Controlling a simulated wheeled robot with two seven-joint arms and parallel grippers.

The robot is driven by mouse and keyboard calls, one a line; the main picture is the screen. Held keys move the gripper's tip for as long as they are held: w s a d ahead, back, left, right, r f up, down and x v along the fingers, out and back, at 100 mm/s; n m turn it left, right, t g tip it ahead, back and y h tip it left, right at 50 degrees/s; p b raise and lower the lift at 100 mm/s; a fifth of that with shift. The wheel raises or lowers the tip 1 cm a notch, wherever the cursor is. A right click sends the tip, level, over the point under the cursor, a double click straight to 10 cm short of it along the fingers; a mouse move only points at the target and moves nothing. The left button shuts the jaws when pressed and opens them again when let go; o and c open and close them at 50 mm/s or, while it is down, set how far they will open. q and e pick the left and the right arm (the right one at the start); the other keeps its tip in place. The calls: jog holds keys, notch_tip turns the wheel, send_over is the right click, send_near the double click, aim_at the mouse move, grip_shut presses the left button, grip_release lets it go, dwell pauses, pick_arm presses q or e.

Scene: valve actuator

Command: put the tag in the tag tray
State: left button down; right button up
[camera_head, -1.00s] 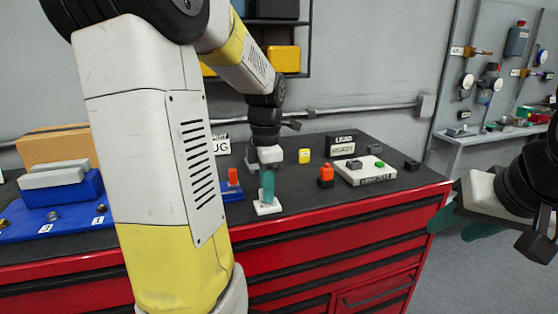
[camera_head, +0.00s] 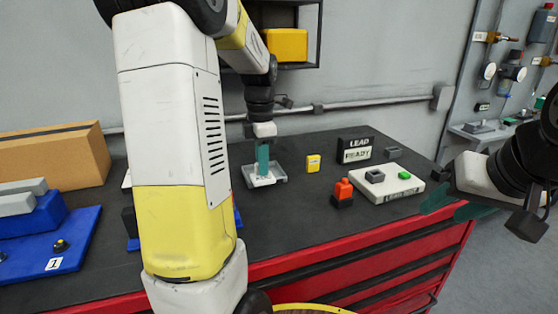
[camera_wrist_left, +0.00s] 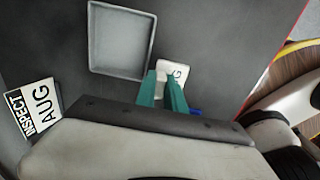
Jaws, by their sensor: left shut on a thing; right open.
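My left gripper (camera_head: 263,160) is shut on a small white tag (camera_wrist_left: 170,72). The grey, shallow tag tray (camera_wrist_left: 122,40) appears empty in that view, beside and beyond the tag. In the head view the tray (camera_head: 282,178) stands on the dark bench top, directly behind or under my left fingertips; the height between them is hard to tell. My right gripper (camera_head: 452,207) is open and empty, off the bench's right side.
An INSPECT AUG sign (camera_wrist_left: 33,108) stands near the tray. A yellow block (camera_head: 313,163), a red-orange button piece (camera_head: 343,190), a white panel (camera_head: 395,188) and a LEAD READY sign (camera_head: 356,148) stand to the right. A blue base (camera_head: 85,235) and cardboard box (camera_head: 60,150) are at left.

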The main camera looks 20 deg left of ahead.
pick_arm(q)
jog(key=w+a, duration=0.1)
jog(key=w, duration=0.2)
jog(key=w+a, duration=0.1)
jog(key=w, duration=0.2)
jog(key=w+a+f, duration=0.1)
jog(key=w, duration=0.2)
jog(key=shift+w+a, duration=0.15)
jog(key=shift+a, duration=0.1)
jog(key=shift+f, duration=1.75)
jog(key=shift+f, duration=0.1)
jog(key=c, duration=1.4)
grip_release()
jog(key=shift+c, duration=0.2)
